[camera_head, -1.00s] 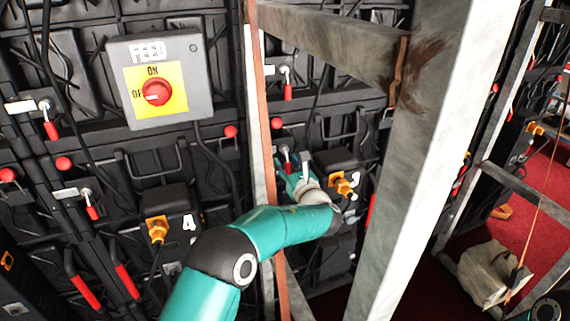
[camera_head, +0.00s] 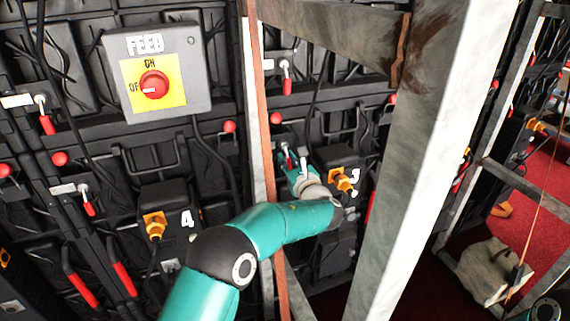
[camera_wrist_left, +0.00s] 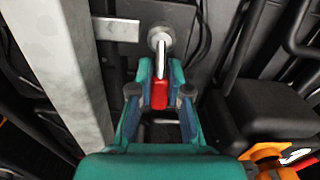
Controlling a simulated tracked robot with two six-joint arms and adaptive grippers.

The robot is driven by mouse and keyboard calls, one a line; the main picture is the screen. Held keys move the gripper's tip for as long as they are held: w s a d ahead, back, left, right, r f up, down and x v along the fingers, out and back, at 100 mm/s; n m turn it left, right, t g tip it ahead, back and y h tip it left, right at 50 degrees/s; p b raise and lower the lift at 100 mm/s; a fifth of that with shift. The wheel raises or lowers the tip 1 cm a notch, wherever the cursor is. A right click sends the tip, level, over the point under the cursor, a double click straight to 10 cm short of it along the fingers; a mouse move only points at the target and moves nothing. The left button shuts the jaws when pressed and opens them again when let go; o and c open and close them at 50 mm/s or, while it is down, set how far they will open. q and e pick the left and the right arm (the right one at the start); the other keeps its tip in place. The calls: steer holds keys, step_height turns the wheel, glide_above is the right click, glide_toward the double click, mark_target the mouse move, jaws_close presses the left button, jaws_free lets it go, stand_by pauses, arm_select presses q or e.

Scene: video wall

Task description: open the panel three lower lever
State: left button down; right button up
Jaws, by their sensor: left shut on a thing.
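The panel three lower lever has a red grip (camera_wrist_left: 160,95) on a pale metal shaft and round pivot; in the wrist view it hangs straight down. My left gripper (camera_wrist_left: 160,90) is shut on that red grip, one teal finger on each side. In the head view, the left gripper (camera_head: 292,168) is at the lever, left of the orange connector (camera_head: 344,180) and the number 3; the fingers partly hide the lever. The upper lever (camera_head: 287,82) hangs red end down above. My right gripper is not seen.
A pale upright post with a rust-coloured edge (camera_head: 267,150) stands close left of the gripper. A thick grey beam (camera_head: 420,160) stands to the right. The grey FEED box (camera_head: 158,68) is at upper left. A black connector housing (camera_wrist_left: 265,110) sits right of the fingers.

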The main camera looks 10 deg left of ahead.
arm_select(q)
steer(key=n+b, duration=0.1)
steer(key=b, duration=0.1)
steer(key=n+b, duration=0.2)
steer(key=d+n+b, duration=0.1)
steer(key=n+b, duration=0.1)
steer(key=shift+w+f, duration=0.1)
steer(key=shift+w, duration=0.25)
steer(key=shift+w+d+r+n+b, duration=0.2)
steer(key=shift+r+n+b, duration=0.3)
steer(key=shift+n+b, duration=1.05)
steer(key=shift+w+d+r+n+b, duration=0.2)
steer(key=shift+r+n+b, duration=0.3)
steer(key=shift+n, duration=2.1)
steer(key=shift+w+d+r+n+b, duration=0.15)
steer(key=shift+r+n+b, duration=0.3)
steer(key=shift+n+b, duration=1.15)
steer(key=shift+n+p, duration=0.45)
steer(key=c, duration=1.1)
jaws_free()
steer(key=shift+s, duration=0.1)
steer(key=shift+d+r, duration=0.1)
steer(key=shift+r, duration=0.05)
